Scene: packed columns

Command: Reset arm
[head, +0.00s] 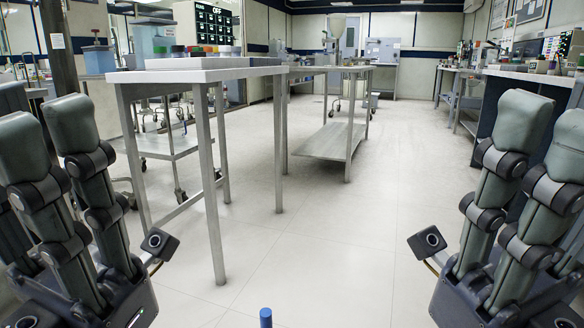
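My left gripper (47,128) is at the left edge of the head view, fingers pointing up and spread apart, with nothing between them. My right gripper (543,130) is at the right edge in a similar raised pose, its fingers also apart and empty. Both grippers are partly cut off by the picture's edges. Neither visibly touches anything. No object is held.
A light-topped metal table (215,74) stands ahead on the left, carrying a flat tray (196,63) with several coloured caps. Another metal table (330,146) with a low shelf is behind it. A dark-sided bench (511,92) is at right.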

